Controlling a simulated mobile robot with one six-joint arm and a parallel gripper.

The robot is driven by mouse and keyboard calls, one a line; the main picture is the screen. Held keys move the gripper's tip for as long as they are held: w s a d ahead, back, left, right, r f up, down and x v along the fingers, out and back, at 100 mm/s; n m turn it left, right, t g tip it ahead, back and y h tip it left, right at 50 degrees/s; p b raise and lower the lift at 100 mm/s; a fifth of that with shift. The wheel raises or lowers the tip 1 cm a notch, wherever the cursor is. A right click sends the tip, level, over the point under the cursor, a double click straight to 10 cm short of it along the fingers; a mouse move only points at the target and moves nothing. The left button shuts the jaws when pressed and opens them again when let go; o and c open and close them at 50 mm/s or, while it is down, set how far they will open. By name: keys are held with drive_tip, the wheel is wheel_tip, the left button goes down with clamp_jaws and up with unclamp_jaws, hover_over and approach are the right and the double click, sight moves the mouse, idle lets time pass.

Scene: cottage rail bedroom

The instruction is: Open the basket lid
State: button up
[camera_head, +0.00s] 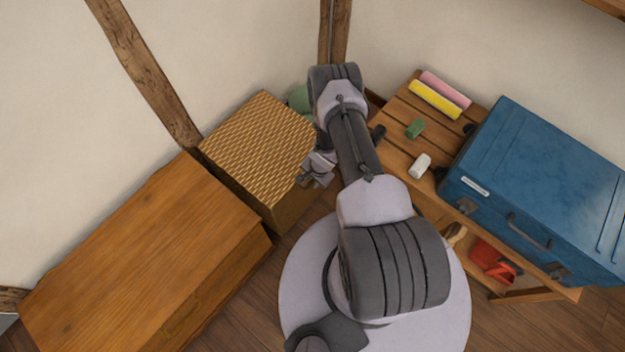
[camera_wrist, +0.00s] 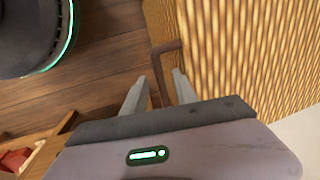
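The woven wicker basket (camera_head: 258,150) stands against the wall at the left centre in the head view, and its lid appears closed. In the wrist view its woven surface (camera_wrist: 245,50) fills the right side. A thin brown handle (camera_wrist: 166,46) sticks out from the basket's edge. My gripper (camera_head: 302,180) is at the basket's right edge. In the wrist view my gripper (camera_wrist: 160,76) is open, with its fingers on either side of part of the handle. A gap shows between the fingers, and I cannot tell whether either touches the handle.
A wooden chest (camera_head: 150,255) stands close to the basket's left. On the right, a slatted wooden table (camera_head: 395,150) carries a blue suitcase (camera_head: 545,185) and several small items. A red object (camera_head: 492,262) lies below it. A green round object (camera_head: 299,98) is behind the basket.

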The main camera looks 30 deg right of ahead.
clamp_jaws()
idle(1.3)
